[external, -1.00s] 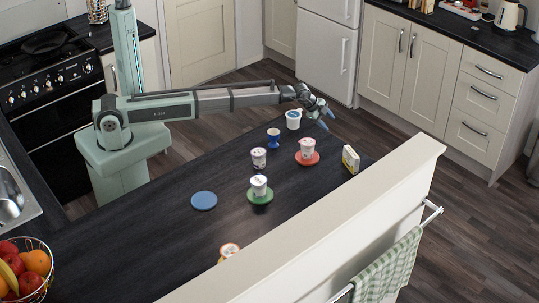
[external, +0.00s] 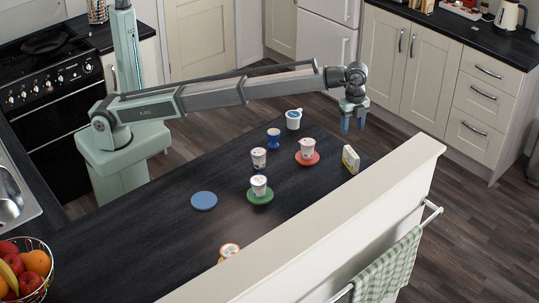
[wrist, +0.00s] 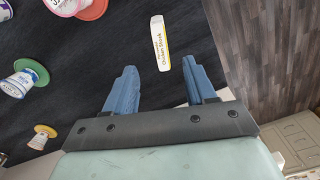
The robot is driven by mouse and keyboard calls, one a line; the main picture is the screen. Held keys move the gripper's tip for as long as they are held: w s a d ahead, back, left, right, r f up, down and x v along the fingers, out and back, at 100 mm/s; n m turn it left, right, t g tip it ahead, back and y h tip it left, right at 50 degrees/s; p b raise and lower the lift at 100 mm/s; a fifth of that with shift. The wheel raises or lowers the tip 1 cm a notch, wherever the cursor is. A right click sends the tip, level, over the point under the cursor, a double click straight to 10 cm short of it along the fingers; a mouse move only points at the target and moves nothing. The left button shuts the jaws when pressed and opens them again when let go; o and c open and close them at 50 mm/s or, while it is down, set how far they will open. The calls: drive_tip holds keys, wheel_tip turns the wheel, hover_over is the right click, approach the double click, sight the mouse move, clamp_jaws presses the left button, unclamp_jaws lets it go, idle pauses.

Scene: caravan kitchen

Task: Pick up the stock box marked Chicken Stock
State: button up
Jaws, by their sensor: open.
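A small white and yellow stock box (external: 350,159) stands on the dark worktop, near its right end and close to the raised ledge. In the wrist view the box (wrist: 160,43) shows from above, with a label ending in "Stock"; its first word is too small to read surely. My gripper (external: 353,125) hangs pointing down above the right end of the worktop, apart from the box. In the wrist view its blue fingers (wrist: 160,70) are spread, with nothing between them. The box lies beyond the fingertips, roughly in line with the gap.
Cups stand on a red coaster (external: 316,160) and a green coaster (external: 262,199). More cups, including a white and blue one (external: 293,122), stand left of the box. A blue coaster (external: 204,201) is bare. The cream ledge (external: 330,215) runs along the worktop's front.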

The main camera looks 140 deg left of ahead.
sight(352, 152)
drive_tip(key=f, duration=0.7)
drive_tip(key=shift+w+d+f, duration=0.25)
drive_tip(key=shift+d+f, duration=0.1)
drive_tip(key=shift+d, duration=0.05)
drive_tip(key=shift+w+a+f, duration=0.15)
drive_tip(key=shift+w+f, duration=0.05)
drive_tip(key=shift+f, duration=1.15)
drive_tip(key=shift+w+a+f, duration=0.1)
drive_tip(key=shift+w+f, duration=0.05)
drive_tip(key=shift+f, duration=1.2)
clamp_jaws()
